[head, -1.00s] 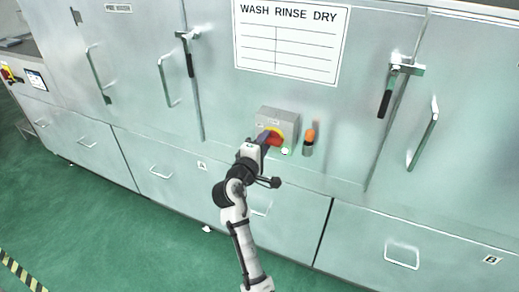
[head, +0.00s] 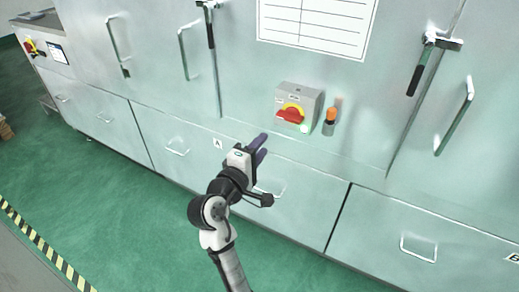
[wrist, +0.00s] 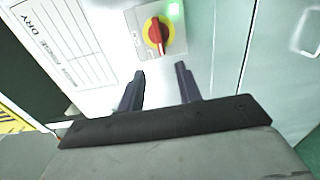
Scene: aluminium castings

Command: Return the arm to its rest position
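My gripper (head: 261,148) is in front of the metal cabinet, below and left of the grey switch box (head: 304,97). Its two dark fingers are apart with nothing between them. In the wrist view my gripper (wrist: 160,82) points toward the box, and the red rotary handle on its yellow disc (wrist: 158,35) stands clear beyond the fingertips. The red handle (head: 290,115) also shows uncovered in the head view.
An orange-topped lamp (head: 329,121) sits right of the box. Door handles (head: 455,115) and drawer pulls (head: 418,250) stick out from the cabinet. A control panel (head: 57,53) is at far left. Green floor (head: 110,200) lies open at lower left, with a striped line (head: 45,250).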

